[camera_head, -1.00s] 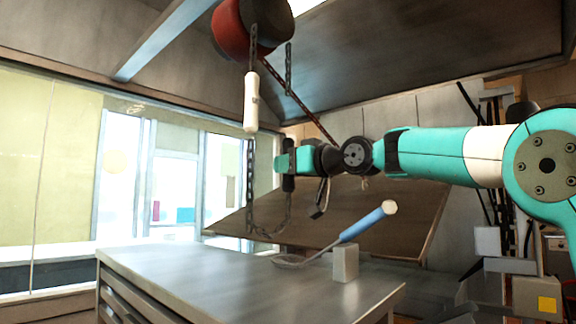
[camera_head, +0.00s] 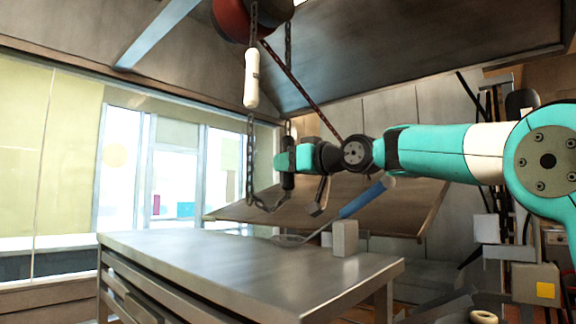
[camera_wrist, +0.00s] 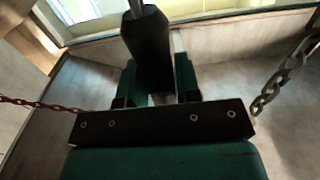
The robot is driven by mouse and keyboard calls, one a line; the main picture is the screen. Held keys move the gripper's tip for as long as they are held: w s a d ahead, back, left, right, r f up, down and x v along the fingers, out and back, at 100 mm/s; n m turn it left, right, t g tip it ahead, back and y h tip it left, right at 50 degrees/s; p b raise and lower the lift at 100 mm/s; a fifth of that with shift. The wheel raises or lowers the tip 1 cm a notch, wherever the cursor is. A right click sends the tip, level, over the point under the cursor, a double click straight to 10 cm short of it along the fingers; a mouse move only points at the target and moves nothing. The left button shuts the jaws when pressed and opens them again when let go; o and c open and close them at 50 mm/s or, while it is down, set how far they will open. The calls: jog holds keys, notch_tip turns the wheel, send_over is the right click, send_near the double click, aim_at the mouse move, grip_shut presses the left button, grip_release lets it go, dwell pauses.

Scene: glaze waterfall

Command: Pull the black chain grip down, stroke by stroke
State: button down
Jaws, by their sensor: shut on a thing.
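The black chain grip (camera_head: 288,181) hangs upright on a grey chain above the far side of the table. My gripper (camera_head: 287,160) is shut around it. In the wrist view the dark grip (camera_wrist: 147,48) stands between the green fingers of my gripper (camera_wrist: 157,88), with a thin rod at its top. The white chain grip (camera_head: 251,80) hangs to the left and higher, apart from my gripper. Part of the black grip is hidden by the fingers.
The red and black hoist (camera_head: 238,18) is overhead. A loose chain loop (camera_head: 250,170) hangs left of my gripper. Below stands a metal table (camera_head: 215,262) with a grey block (camera_head: 344,238) and a blue-handled tool (camera_head: 362,200). A tilted brown panel (camera_head: 400,215) is behind.

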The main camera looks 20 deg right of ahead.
notch_tip(320, 180, up, 16)
jog(key=p, duration=1.2)
jog(key=shift+p, duration=0.4)
notch_tip(320, 180, down, 17)
jog(key=b, duration=1.6)
jog(key=shift+f, duration=0.1)
notch_tip(320, 180, up, 17)
jog(key=p, duration=1.5)
jog(key=shift+r, duration=0.2)
